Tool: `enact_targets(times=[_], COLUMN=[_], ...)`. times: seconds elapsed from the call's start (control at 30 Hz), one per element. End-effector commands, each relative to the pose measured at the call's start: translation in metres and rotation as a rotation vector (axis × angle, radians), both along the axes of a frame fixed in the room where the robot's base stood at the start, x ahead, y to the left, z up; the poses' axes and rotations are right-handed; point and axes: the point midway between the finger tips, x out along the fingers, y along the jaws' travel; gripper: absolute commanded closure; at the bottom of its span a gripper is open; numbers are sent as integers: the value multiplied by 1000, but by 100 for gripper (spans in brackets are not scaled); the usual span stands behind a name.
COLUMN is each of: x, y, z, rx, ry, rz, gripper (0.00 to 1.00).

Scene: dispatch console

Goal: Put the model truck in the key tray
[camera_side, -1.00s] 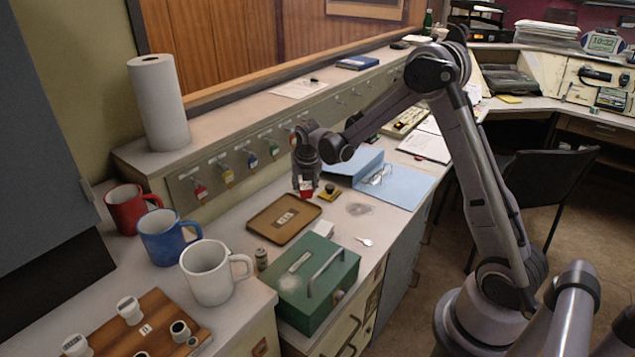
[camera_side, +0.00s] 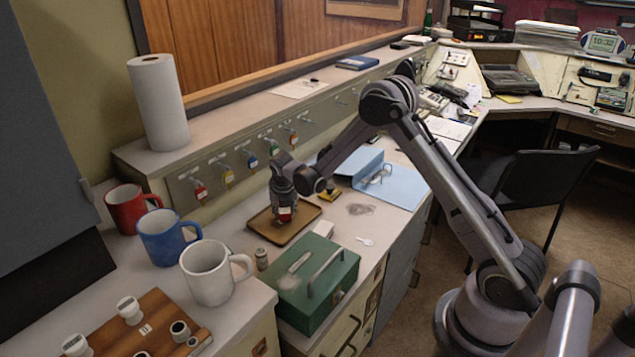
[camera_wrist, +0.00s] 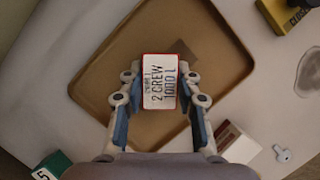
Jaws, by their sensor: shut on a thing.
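The model truck (camera_wrist: 160,82) is small and red, with a white top lettered "2 CREW 1000 L". My gripper (camera_wrist: 160,97) is shut on it, one finger on each side. In the side view the truck (camera_side: 285,213) shows as a bit of red and white under my gripper (camera_side: 285,208), which hides much of it. The key tray (camera_side: 263,231) is a shallow brown tray with a raised rim. In the wrist view the truck is over the tray floor (camera_wrist: 115,62), inside the rim outline. I cannot tell whether it touches the floor.
A green cash box (camera_side: 310,290) stands in front of the tray. A small cylinder (camera_side: 261,259) and several mugs stand left.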

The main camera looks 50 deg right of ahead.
Motion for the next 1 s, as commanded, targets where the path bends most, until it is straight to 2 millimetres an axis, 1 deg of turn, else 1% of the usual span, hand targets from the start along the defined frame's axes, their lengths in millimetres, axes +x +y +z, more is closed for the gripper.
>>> enact_targets(times=[0.23,0.27,0.3,0.33,0.6,0.73,0.87,1.0], x=[0,0,0,0,0,-1,-4,-11], y=[0,0,0,0,0,1,5,11], z=[-3,-3,-3,-3,-2,3,16,37], rx=[0,0,0,0,0,0,0,0], ry=[0,0,0,0,0,0,0,0], rz=[0,0,0,0,0,0,1,1], gripper=[98,58,47,44,44,44,44,44])
